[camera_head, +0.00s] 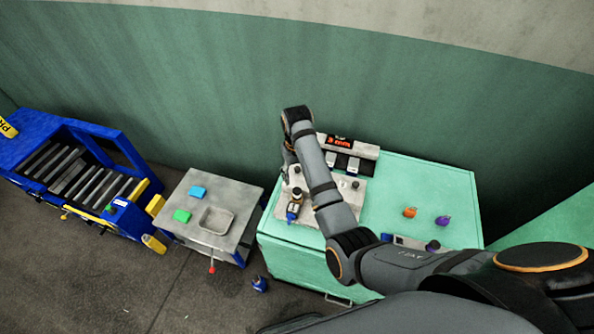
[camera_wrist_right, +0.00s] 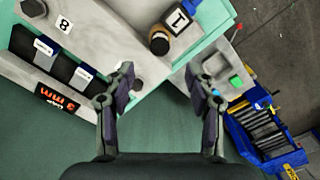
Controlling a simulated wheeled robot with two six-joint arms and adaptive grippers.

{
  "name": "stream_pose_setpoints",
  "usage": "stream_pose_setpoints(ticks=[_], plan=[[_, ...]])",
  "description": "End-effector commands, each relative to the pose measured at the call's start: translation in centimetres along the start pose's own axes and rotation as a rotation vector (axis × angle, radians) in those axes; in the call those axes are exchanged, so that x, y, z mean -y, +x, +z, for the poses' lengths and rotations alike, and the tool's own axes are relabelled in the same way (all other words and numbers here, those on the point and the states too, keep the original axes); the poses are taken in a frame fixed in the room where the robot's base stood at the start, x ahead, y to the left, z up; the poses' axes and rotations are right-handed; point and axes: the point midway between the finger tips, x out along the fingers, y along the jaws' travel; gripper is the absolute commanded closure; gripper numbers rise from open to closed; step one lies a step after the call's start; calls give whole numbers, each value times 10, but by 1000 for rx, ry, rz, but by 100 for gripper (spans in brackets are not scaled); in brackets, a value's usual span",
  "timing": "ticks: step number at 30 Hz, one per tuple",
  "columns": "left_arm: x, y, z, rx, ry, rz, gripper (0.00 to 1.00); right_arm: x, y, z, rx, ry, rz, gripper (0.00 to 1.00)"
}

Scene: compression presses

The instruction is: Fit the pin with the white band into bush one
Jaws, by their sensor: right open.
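My right gripper (camera_wrist_right: 162,98) is open in the right wrist view, with nothing between its fingers. In the head view its arm reaches over the green cabinet, and the fingers are mostly hidden behind the arm. A grey fixture plate (camera_head: 309,213) lies on the cabinet. In the right wrist view, a black block marked 1 (camera_wrist_right: 181,18) stands beside a brown round piece with a dark end (camera_wrist_right: 159,41), beyond the fingertips. I cannot tell whether that piece is bush one or a pin. No white band can be made out. My left gripper is not in view.
A display unit with red digits (camera_head: 340,142) stands at the plate's back. Orange (camera_head: 410,212) and purple (camera_head: 442,221) pieces sit on the green cabinet (camera_head: 390,180). Left is a grey table (camera_head: 236,187) with a tray (camera_head: 215,221), then a blue roller machine (camera_head: 128,230).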

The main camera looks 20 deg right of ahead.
Motion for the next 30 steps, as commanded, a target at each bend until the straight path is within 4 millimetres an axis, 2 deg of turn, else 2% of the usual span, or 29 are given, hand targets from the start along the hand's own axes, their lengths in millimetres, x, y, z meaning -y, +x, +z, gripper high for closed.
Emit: stream_pose_setpoints(ticks=[3,6,30], plan=[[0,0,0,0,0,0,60,0,-13,0,-1,0,0,45],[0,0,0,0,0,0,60,0,-17,0,1,0,0,45],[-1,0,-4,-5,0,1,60,0,-17,0,1,0,0,45]])
